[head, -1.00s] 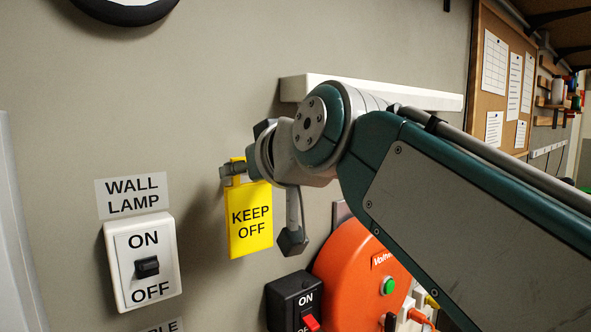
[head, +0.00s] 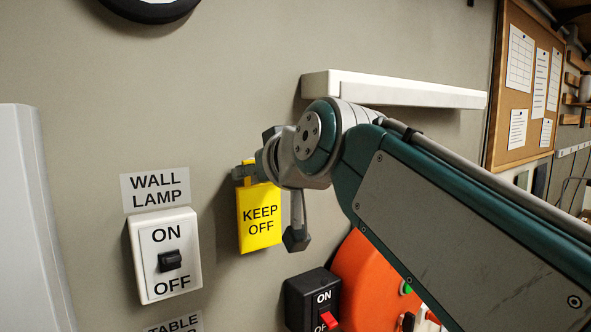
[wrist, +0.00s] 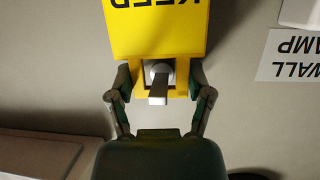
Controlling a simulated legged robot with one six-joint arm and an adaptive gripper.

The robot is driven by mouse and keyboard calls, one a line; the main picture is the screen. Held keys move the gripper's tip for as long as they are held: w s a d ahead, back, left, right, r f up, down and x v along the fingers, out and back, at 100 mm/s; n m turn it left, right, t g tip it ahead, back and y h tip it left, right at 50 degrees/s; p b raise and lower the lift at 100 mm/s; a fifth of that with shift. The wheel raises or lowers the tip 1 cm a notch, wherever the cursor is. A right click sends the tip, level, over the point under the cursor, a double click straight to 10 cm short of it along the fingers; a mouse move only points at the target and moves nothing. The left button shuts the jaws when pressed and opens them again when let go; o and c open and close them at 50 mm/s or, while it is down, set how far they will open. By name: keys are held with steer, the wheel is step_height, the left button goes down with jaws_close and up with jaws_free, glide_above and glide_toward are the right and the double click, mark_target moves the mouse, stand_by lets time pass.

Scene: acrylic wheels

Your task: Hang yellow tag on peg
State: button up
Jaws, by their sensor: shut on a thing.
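The yellow "KEEP OFF" tag (head: 260,218) hangs upright close to the wall, right of the wall lamp switch. My gripper (head: 245,172) is at the tag's top edge. In the wrist view the tag (wrist: 158,32) appears upside down, and my gripper (wrist: 160,78) is shut on its top end, one finger at each side. A grey peg (wrist: 158,88) shows at the opening in the tag's top end, between the fingers. It seems to pass through the opening, but its depth is hard to judge. In the head view my wrist hides the peg.
The wall lamp switch (head: 167,262) is left of the tag, under its label (head: 155,189). A black switch box (head: 312,300) and an orange reel (head: 372,275) are below right. A white shelf (head: 400,90) juts out above my arm.

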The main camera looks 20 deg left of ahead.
stand_by(0.3)
steer(key=o, duration=1.1)
steer(key=v, duration=1.2)
steer(key=s+d+f+m+g+h, duration=0.1)
steer(key=d+f+m+h, duration=0.25)
steer(key=d+f, duration=0.8)
steer(key=d+f+m+g+h, duration=0.1)
steer(key=d+f+m+h, duration=0.4)
steer(key=f, duration=1)
steer(key=s+d+f+g+h, duration=0.2)
steer(key=s+d+f, duration=0.5)
steer(key=d+f, duration=0.3)
step_height(320, 180, down, 2)
steer(key=shift+f+m, duration=0.1)
steer(key=shift+m, duration=0.35)
